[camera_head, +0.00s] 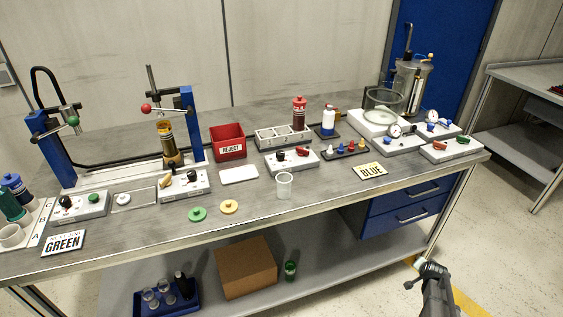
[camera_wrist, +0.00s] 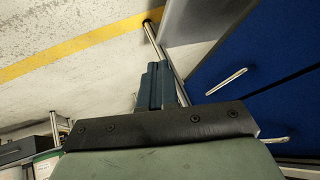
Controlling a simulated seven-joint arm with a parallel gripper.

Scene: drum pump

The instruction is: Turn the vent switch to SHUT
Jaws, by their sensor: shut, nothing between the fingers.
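No label reading vent or SHUT is legible, so I cannot tell for sure which control is the vent switch. On the bench's right end, a white box (camera_head: 451,149) carries a red lever and a green part. My gripper (camera_head: 430,269) is shut and empty, low in front of the bench's right end, apart from all controls. In the wrist view its fingers (camera_wrist: 158,85) are together, above the floor beside the blue drawers.
A glass jar (camera_head: 383,106) and a metal pump drum (camera_head: 411,77) stand behind the gauge boxes. Blue drawers (camera_head: 408,204) hang under the bench edge near my gripper. A BLUE card (camera_head: 370,171) lies near the front edge. Other switch boxes (camera_head: 291,161) stand further left.

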